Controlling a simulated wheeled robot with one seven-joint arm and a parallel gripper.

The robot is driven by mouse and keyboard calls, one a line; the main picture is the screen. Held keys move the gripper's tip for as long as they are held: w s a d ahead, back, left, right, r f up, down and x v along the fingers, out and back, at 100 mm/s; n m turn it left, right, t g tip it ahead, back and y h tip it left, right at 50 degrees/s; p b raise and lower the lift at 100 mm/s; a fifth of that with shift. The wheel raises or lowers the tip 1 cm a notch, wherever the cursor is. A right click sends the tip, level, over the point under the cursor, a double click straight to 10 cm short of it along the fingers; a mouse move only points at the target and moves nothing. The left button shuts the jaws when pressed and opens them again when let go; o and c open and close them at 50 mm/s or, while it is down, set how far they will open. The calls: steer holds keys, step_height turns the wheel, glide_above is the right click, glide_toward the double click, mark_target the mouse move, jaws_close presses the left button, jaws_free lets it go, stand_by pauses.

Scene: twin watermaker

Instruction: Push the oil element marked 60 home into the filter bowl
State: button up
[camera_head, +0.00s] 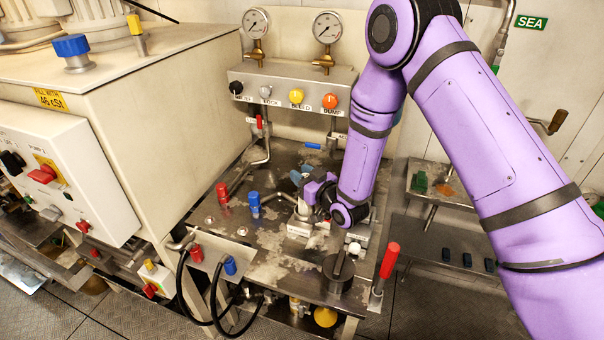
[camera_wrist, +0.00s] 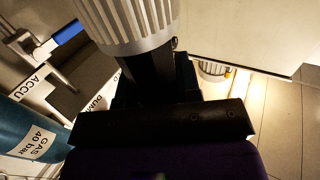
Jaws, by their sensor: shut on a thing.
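My gripper (camera_wrist: 147,82) is shut on a pale grey ribbed cylinder (camera_wrist: 125,22), which looks like the oil element. Its ribs show at the top of the wrist view, and its far end is cut off by the frame edge. No 60 marking can be read on it. In the head view my gripper (camera_head: 305,199) is low over the metal bench (camera_head: 270,262), behind the bench's front fittings. The filter bowl cannot be made out; my gripper and arm cover that spot, so I cannot tell whether the element is inside it.
A gauge panel (camera_head: 290,84) with coloured knobs stands behind the bench. Red and blue capped fittings (camera_head: 254,203) rise left of my gripper. A dark round lid (camera_head: 338,272) and a red lever (camera_head: 389,262) are at the front right. A teal gas bottle (camera_wrist: 32,135) shows in the wrist view.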

steer(key=shift+f, duration=1.8)
steer(key=shift+r, duration=1.8)
steer(key=shift+f, duration=1.8)
stand_by(0.8)
steer(key=o, duration=0.9)
steer(key=shift+c, duration=0.2)
steer(key=shift+s+d, duration=0.1)
steer(key=v, duration=0.7)
steer(key=shift+d, duration=0.1)
